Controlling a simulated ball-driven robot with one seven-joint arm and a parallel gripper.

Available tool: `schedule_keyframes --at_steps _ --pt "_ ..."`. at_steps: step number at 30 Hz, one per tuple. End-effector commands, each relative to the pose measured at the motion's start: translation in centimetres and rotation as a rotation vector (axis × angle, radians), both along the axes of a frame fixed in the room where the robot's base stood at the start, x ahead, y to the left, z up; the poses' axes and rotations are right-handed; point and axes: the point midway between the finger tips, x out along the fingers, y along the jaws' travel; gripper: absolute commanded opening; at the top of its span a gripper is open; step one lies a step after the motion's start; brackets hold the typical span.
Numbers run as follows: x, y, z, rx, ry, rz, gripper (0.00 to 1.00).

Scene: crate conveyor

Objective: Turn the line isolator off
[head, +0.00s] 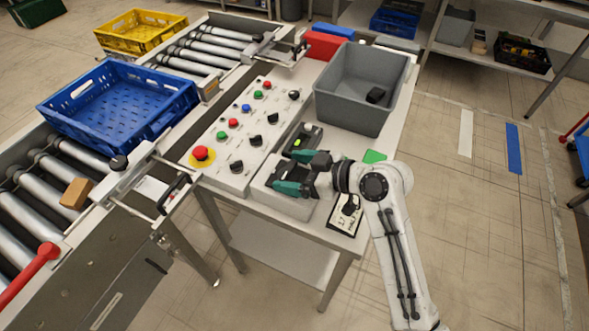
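A sloped pale control panel (246,135) stands on the table, with coloured push buttons, several black rotary knobs and a red mushroom button (201,153) on a yellow disc. No label for the line isolator is readable, so I cannot tell which control it is. The nearest black knob (236,167) is at the panel's lower end. My gripper (287,171) is open and empty, its two teal fingers apart and pointing left. It is above a grey-white box, right of the panel, and appears clear of every knob.
A red-handled lever (28,276) stands at lower left. A blue crate (113,142) sits on the roller conveyor, with a yellow crate (140,18) behind. A grey bin (352,112) is on the table's far right. A small plate with a black part (346,214) lies by my arm.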

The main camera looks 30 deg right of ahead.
Motion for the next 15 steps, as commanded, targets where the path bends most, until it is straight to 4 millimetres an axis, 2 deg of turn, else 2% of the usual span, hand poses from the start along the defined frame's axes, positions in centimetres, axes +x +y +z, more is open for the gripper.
schedule_keyframes --at_steps 3,10,15 --pt "0.0 0.0 0.0 0.0 0.0 0.0 0.96" --pt "-0.1 -0.1 0.0 0.001 0.001 0.0 0.96" --pt "-1.3 -1.0 0.5 0.0 0.0 -0.002 0.96"
